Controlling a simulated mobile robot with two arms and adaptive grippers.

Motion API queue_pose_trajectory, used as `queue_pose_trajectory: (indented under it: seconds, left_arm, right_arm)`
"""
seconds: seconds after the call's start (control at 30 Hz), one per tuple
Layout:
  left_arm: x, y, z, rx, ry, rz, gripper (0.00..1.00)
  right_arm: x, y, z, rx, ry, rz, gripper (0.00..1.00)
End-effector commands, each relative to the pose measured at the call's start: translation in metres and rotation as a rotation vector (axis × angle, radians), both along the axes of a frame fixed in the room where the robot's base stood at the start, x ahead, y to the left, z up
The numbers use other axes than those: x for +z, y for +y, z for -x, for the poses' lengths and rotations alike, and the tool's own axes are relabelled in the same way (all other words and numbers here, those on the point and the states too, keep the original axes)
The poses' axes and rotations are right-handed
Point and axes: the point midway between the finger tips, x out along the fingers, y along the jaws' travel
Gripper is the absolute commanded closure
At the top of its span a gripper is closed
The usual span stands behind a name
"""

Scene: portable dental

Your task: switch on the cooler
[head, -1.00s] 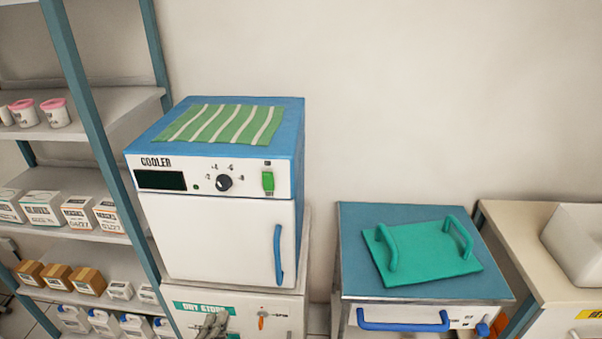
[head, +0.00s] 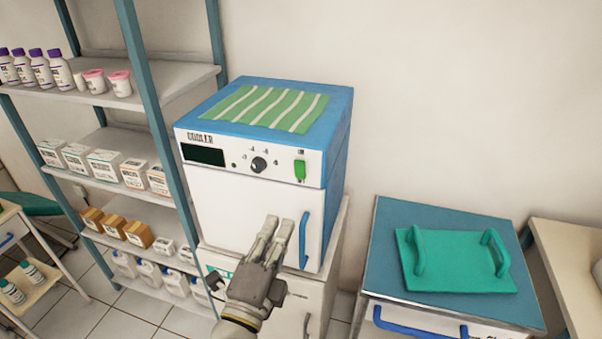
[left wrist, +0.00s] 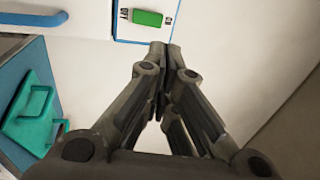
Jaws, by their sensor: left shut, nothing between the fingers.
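The cooler (head: 255,205) is a white box with a blue top, standing on a white cabinet. Its front panel has a dark display (head: 203,154), a black knob (head: 259,164) and a green switch (head: 300,170) at the right. The green switch also shows at the top of the left wrist view (left wrist: 147,18), beside small lettering. A blue handle (head: 304,240) is on the cooler door. My left gripper (head: 281,222) is shut and empty in front of the door, below the switch. In the left wrist view its fingertips (left wrist: 158,48) meet just under the switch panel. My right gripper is not in view.
A striped green cloth (head: 265,107) lies on the cooler. A shelf (head: 160,83) with bottles and boxes stands at the left. At the right, a blue-topped unit (head: 390,230) carries a teal tray (head: 455,262) with handles. A small trolley (head: 30,265) is at far left.

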Motion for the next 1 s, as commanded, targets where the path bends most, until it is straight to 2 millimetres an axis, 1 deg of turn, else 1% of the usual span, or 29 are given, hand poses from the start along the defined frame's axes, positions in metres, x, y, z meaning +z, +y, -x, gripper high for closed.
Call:
queue_pose_trajectory:
  seconds: [0.17, 0.5, 0.7, 0.83, 1.0]
  left_arm:
    - [0.007, -0.006, -0.017, 0.0, -0.002, 0.0, 1.0]
    - [0.021, -0.024, -0.074, 0.0, -0.001, 0.001, 1.0]
    - [0.027, -0.034, -0.104, 0.001, -0.001, 0.001, 1.0]
    - [0.029, -0.038, -0.118, 0.001, 0.0, 0.001, 1.0]
    - [0.029, -0.041, -0.127, 0.0, 0.0, 0.001, 1.0]
  right_arm:
    - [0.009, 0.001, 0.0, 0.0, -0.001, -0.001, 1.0]
    - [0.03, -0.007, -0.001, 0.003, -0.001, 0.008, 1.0]
    - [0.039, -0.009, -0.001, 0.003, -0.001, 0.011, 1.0]
    - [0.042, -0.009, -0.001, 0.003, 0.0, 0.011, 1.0]
    - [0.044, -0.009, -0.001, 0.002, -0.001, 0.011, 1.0]
